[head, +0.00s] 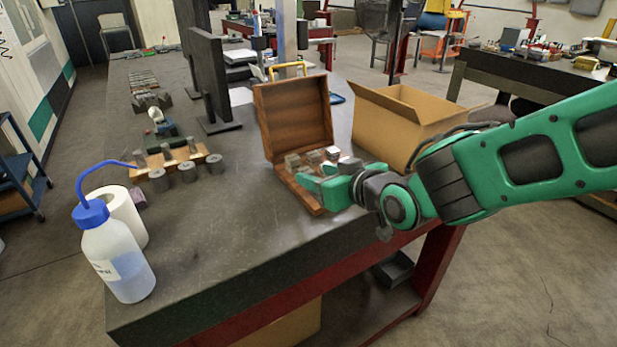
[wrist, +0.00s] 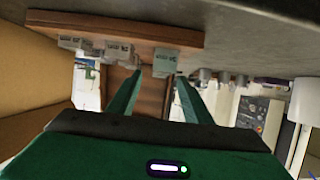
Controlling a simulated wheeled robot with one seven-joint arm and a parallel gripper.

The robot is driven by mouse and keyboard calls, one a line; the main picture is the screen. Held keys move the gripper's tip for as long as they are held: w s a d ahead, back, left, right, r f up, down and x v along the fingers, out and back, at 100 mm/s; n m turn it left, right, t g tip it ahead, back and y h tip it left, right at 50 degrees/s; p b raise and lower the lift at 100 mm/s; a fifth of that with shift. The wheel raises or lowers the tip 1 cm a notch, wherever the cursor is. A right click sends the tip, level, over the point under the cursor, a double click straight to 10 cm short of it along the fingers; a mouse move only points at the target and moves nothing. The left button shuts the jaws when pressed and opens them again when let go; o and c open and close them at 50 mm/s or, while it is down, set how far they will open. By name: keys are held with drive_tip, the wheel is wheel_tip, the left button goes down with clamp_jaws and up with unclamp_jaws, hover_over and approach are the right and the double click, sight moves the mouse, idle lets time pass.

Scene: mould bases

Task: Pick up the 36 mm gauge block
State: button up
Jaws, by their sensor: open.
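An open wooden case (head: 283,183) stands on the dark table with several metal gauge blocks (head: 292,160) in its base. Its lid (head: 296,122) stands upright behind them. In the wrist view the case (wrist: 120,27) appears upside down, with a left block (wrist: 72,43), a middle block (wrist: 118,51) and a right block (wrist: 164,61). The markings are too small to read, so I cannot tell which is the 36 mm block. My gripper (head: 312,178) is at the case's front right, close to the blocks. In the wrist view its fingers (wrist: 155,82) are apart with nothing seen gripped.
A cardboard box (head: 400,118) stands right of the case, behind my arm. A wash bottle (head: 117,262) and a paper roll (head: 124,214) stand at the front left. Metal cylinders (head: 187,172) and a dark upright plate (head: 208,75) are further left. The table's front middle (head: 235,235) is clear.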

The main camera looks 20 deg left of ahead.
sight(308, 172)
drive_tip(key=shift+x, duration=2.65)
drive_tip(key=shift+c, duration=0.6)
clamp_jaws()
